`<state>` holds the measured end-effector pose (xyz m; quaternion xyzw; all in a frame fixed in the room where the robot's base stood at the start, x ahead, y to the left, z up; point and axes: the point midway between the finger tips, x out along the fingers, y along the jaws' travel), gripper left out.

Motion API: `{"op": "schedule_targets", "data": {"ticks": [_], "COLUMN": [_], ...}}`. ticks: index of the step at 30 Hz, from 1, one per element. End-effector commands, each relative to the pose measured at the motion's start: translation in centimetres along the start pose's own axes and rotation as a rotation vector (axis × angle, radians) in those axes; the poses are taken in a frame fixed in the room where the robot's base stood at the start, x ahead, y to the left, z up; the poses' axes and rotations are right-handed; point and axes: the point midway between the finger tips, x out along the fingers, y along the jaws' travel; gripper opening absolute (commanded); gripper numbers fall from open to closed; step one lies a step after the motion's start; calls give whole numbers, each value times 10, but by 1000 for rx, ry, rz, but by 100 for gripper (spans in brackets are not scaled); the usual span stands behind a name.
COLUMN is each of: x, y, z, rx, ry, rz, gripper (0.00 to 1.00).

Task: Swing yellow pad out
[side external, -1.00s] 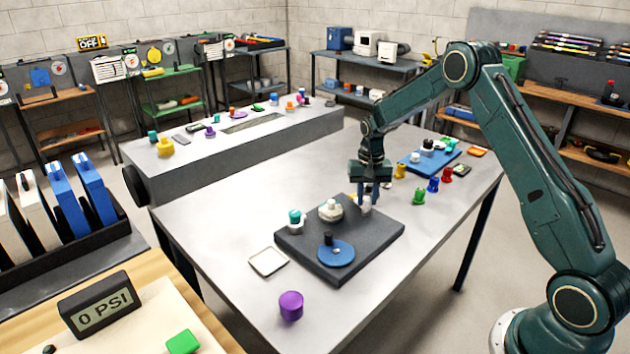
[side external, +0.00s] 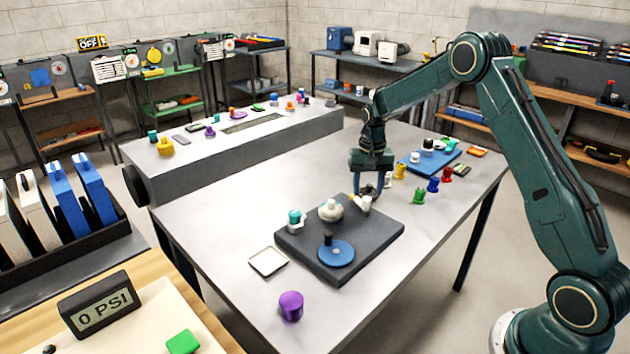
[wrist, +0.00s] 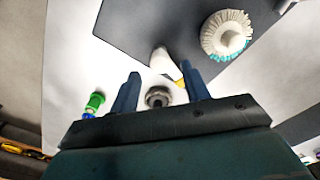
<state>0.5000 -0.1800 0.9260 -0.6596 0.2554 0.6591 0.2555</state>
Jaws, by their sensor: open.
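A dark board (side external: 375,236) lies on the grey table. Near its back corner is a white piece (side external: 366,203), which also shows in the wrist view (wrist: 161,62). A small yellow part (side external: 352,198), likely the yellow pad, sits beside it. My gripper (side external: 373,191) is open and empty, a little above and behind the white piece. In the wrist view my gripper (wrist: 160,72) has its fingers apart, with a grey round part (wrist: 158,97) showing between them.
The board also carries a round white brush (side external: 330,209), a teal-topped piece (side external: 294,217) and a blue disc (side external: 337,254) with a black knob. A green knobbed piece (side external: 418,196) and others stand to the right.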

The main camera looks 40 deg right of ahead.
Motion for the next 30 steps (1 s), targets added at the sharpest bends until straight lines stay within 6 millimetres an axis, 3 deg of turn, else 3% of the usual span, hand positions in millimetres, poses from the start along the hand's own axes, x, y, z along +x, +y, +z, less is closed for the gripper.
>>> {"op": "schedule_targets", "data": {"ticks": [15,21,30], "x": [-85,-102,-106], "y": [0,0,0], "z": [0,0,0], "rx": [0,0,0], "ry": [3,0,0], "rz": [-1,0,0], "gripper": [47,47,47]}}
